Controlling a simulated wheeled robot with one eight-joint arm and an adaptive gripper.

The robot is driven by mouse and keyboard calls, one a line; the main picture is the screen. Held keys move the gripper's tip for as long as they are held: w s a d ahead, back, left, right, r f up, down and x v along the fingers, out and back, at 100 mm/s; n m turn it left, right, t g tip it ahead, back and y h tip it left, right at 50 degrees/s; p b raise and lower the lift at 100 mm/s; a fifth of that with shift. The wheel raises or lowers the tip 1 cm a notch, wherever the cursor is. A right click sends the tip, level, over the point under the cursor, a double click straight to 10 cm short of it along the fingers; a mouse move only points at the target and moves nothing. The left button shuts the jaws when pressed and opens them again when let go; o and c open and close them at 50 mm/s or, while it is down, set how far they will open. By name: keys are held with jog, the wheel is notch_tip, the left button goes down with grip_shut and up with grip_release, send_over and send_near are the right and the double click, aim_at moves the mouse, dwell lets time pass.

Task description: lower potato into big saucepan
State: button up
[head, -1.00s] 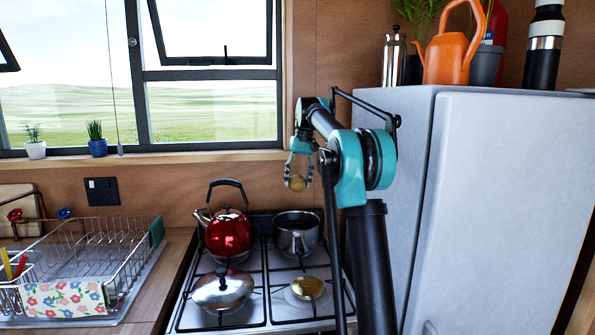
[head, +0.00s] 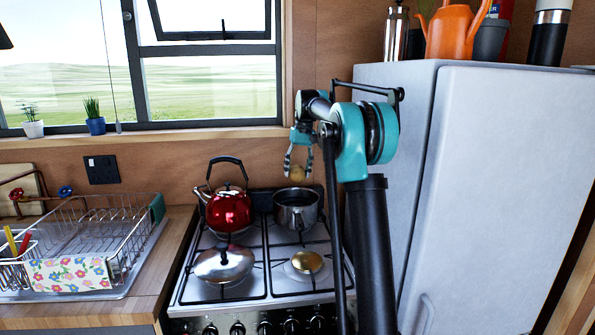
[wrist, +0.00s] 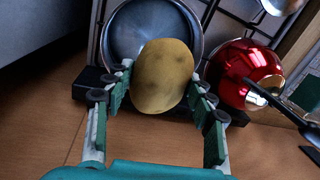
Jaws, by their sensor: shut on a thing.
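My gripper (head: 299,163) is shut on a brown potato (head: 298,173), which hangs between its fingers. The potato also shows large in the wrist view (wrist: 163,76), with a finger on each side of it. A steel saucepan (head: 297,214) stands on the back right burner, uncovered. The gripper and potato are above the saucepan in the head view, with the potato a little above its rim. In the wrist view the potato overlaps the near part of the open saucepan (wrist: 128,38) and hides some of its inside.
A red kettle (head: 229,210) stands left of the saucepan on the back left burner. The tall fridge (head: 480,190) is close on the right, and a wooden wall (head: 170,165) stands behind.

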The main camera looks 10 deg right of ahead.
jog(key=shift+f, duration=5.3)
jog(key=shift+f, duration=0.1)
jog(key=o, duration=1.3)
